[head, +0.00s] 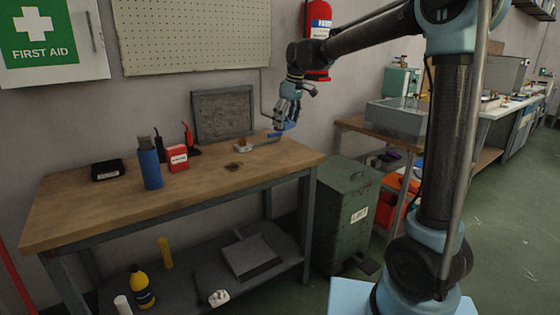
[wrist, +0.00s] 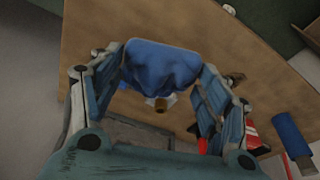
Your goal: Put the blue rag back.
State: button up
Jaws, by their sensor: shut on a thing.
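My gripper (head: 287,119) is above the back right part of the wooden workbench (head: 110,205), pointing down. It is shut on the blue rag (wrist: 160,66), a crumpled blue cloth that fills the space between the two fingers in the wrist view. In the head view only a small blue patch of the rag (head: 291,126) shows at the fingertips. The rag is held over the benchtop; the exact height is hard to tell.
A small pale object with a bluish bar (head: 245,146) lies below the gripper. A dark framed panel (head: 222,115) leans on the wall behind. A blue cylinder (head: 150,169), red box (head: 177,158) and black tray (head: 107,170) stand left. A green lidded bin (head: 343,215) is right of the bench.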

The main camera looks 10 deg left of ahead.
jog(key=f+m+t, duration=0.1)
jog(key=f+m+y, duration=0.1)
jog(key=m, duration=0.1)
jog(key=shift+w+a+f+t, duration=0.15)
jog(key=shift+w+f+t, duration=0.15)
jog(key=shift+t, duration=0.1)
jog(key=shift+f, duration=5)
jog(key=o, duration=0.9)
jog(key=shift+o, duration=0.2)
jog(key=v, duration=1.2)
